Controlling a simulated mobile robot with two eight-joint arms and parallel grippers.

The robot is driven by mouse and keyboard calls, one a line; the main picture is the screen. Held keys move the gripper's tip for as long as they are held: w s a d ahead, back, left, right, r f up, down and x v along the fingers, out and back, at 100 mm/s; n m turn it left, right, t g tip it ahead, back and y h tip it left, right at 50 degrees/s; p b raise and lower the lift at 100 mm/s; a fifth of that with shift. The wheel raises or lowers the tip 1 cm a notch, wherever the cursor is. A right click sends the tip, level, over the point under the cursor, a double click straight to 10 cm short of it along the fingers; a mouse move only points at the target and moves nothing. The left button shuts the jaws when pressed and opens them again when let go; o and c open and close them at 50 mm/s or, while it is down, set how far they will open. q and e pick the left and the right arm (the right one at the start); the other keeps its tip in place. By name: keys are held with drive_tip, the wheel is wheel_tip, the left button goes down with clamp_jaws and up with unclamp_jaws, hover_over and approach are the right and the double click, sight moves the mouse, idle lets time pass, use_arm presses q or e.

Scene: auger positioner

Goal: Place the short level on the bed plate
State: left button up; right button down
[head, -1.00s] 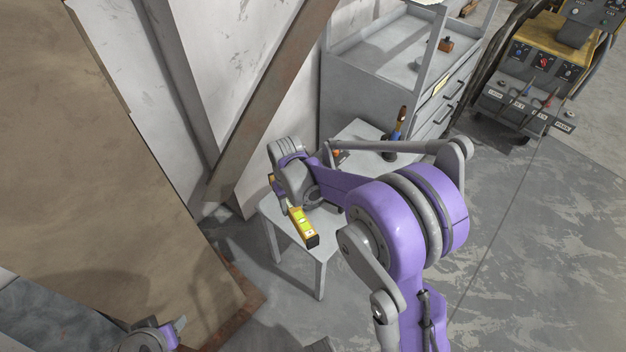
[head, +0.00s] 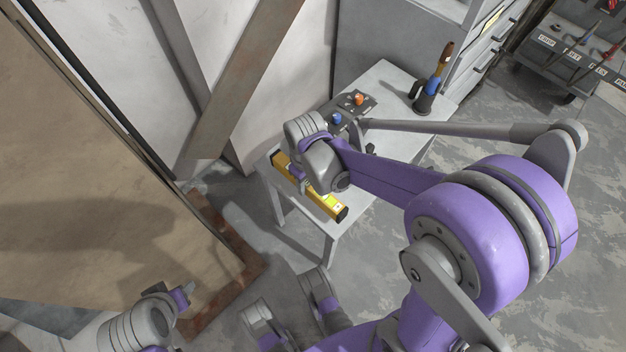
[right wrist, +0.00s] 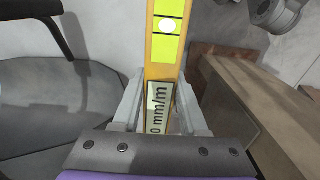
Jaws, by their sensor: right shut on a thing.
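The short level is a yellow bar (head: 328,204) with black ends and a bright vial window. My right gripper (head: 299,184) is shut on it above the small grey table's left edge in the head view; whether it touches the table is hard to tell. In the right wrist view, the level (right wrist: 166,62) stands between the two grey fingers (right wrist: 160,108), which press its sides. My left gripper (head: 186,291) is at the lower left in the head view, away from the level, its finger gap unclear. I cannot tell for certain which surface is the bed plate.
The small grey table (head: 385,82) holds a control box (head: 350,108) with orange and blue knobs and a dark holder with a brush-like tool (head: 428,92). A large tan panel (head: 90,200) with rusty edging fills the left. A grey cabinet (head: 390,35) stands behind.

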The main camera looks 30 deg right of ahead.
sight(308, 192)
drive_tip(key=shift+f+b, duration=0.75)
drive_tip(key=shift+f, duration=1.95)
drive_tip(key=shift+f, duration=0.2)
drive_tip(key=shift+c, duration=2.2)
unclamp_jaws()
drive_tip(key=shift+r, duration=0.15)
